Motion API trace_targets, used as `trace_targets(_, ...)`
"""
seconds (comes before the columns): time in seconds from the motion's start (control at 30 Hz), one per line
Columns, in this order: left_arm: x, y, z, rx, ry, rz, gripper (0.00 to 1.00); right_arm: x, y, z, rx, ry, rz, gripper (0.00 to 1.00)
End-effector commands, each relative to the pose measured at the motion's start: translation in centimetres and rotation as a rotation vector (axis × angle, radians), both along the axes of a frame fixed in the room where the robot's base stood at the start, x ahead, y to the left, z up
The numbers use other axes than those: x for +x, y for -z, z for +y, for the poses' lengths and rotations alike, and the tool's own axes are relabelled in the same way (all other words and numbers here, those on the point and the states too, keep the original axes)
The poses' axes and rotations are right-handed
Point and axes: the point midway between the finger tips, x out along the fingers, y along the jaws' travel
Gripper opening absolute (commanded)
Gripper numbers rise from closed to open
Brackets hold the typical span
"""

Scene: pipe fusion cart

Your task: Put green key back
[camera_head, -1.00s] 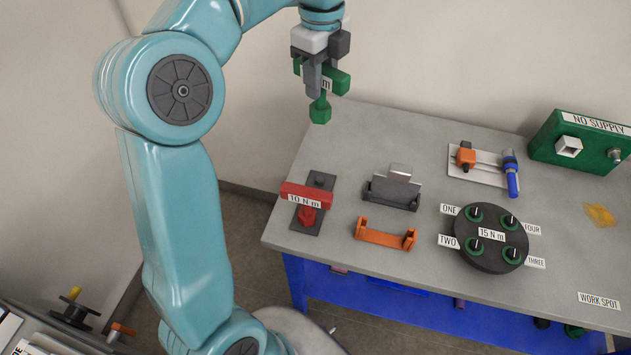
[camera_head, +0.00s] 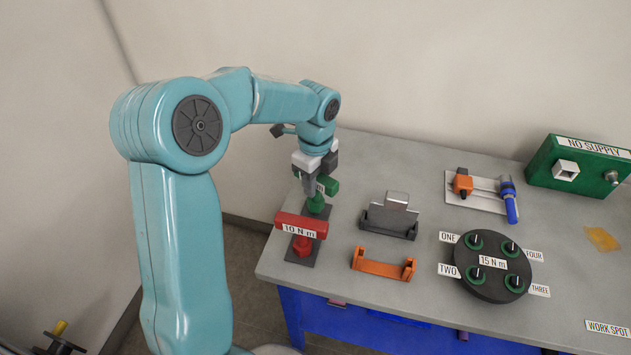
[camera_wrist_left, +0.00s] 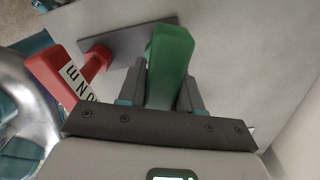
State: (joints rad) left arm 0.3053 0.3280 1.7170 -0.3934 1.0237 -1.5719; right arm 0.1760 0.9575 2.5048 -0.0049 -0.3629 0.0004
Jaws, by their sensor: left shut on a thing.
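The green key (camera_head: 329,186) is a T-shaped tool with a handle and a lower shaft. My left gripper (camera_head: 310,188) is shut on its handle. The key is upright over the back part of the dark plate (camera_head: 302,259), behind the red key (camera_head: 302,227) labelled 10 N m. I cannot tell whether its lower end is seated in the plate. In the left wrist view the green key (camera_wrist_left: 170,62) sits between the fingers, with the red key (camera_wrist_left: 50,80) to its left and the dark plate (camera_wrist_left: 125,42) beyond. My right gripper is not in view.
On the grey table, an orange bracket (camera_head: 383,264) and a grey holder (camera_head: 390,217) stand right of the plate. A round black fixture (camera_head: 492,269) with several green sockets lies further right. A blue and orange tool (camera_head: 480,192) and green box (camera_head: 580,167) are at the back.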

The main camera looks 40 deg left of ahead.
Motion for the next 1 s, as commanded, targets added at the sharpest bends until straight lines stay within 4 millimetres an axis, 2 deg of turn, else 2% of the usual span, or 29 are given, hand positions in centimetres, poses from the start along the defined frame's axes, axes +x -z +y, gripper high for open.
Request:
trace_targets(0.53, 0.0, 1.3, 0.0, 0.001, 0.000, -0.001, 0.00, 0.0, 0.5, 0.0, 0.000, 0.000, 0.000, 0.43)
trace_targets(0.57, 0.0, 1.2, 0.0, 0.001, 0.000, -0.001, 0.44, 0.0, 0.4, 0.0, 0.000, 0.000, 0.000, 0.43)
trace_targets(0.6, 0.0, 1.2, 0.0, 0.001, 0.000, -0.001, 0.57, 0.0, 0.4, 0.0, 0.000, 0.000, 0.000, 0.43)
trace_targets(0.63, 0.0, 1.2, 0.0, 0.001, 0.000, -0.001, 0.60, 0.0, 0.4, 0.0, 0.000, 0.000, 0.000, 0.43)
trace_targets(0.87, 0.0, 1.2, 0.0, 0.001, 0.000, -0.001, 0.60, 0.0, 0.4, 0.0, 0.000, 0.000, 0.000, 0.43)
trace_targets(1.0, 0.0, 0.1, 0.0, 0.001, 0.000, -0.002, 0.60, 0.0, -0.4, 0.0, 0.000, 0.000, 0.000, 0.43)
